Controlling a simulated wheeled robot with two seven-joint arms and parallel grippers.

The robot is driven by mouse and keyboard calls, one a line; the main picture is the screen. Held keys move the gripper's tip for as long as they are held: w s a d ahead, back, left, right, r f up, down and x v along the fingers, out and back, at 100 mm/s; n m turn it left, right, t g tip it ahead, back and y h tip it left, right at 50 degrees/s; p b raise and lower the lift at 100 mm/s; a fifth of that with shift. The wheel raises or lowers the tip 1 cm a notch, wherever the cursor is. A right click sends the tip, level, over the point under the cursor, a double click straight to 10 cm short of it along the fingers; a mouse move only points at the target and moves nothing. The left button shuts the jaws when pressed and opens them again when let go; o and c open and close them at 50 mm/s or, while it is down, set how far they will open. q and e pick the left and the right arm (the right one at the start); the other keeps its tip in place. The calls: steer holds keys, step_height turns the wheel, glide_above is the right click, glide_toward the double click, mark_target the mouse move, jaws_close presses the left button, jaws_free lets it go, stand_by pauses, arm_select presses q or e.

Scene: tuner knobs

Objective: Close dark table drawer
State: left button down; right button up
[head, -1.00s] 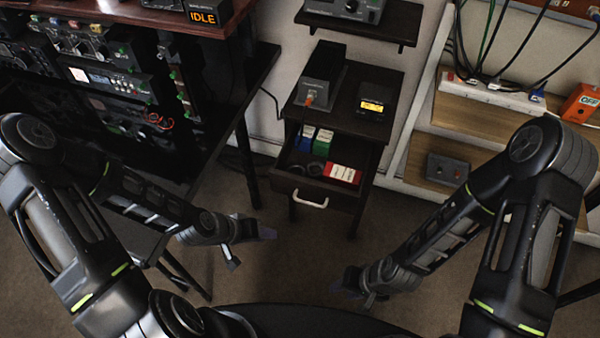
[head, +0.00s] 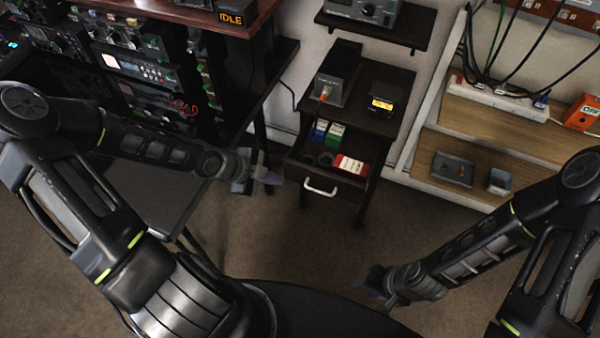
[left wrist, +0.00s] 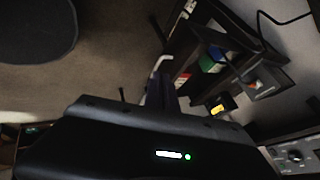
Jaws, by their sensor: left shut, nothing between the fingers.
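The dark table (head: 392,124) stands against the wall in the middle of the head view. Its drawer (head: 345,186) is pulled out, with a pale handle (head: 320,188) on its front. Inside lie a blue box, a green box, a red-and-white box (head: 350,164) and dark round items. My left gripper (head: 270,179) is shut and empty, just left of the drawer front and apart from the handle. The left wrist view shows the handle (left wrist: 160,66) close beyond the gripper. My right gripper (head: 372,284) is low in front, right of the drawer; its finger gap is unclear.
A black box (head: 338,75) and a small device with a yellow display (head: 382,104) stand on the table top. An equipment rack and dark desk are at left. A wooden shelf unit (head: 490,135) is at right. Floor before the drawer is clear.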

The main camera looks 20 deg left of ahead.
arm_select(q)
steer(key=shift+f, duration=0.1)
steer(key=b, duration=0.4)
glide_toward(308, 176)
step_height(308, 176, down, 4)
steer(key=d, duration=0.2)
steer(key=shift+w, duration=1)
steer(key=shift+w, duration=0.15)
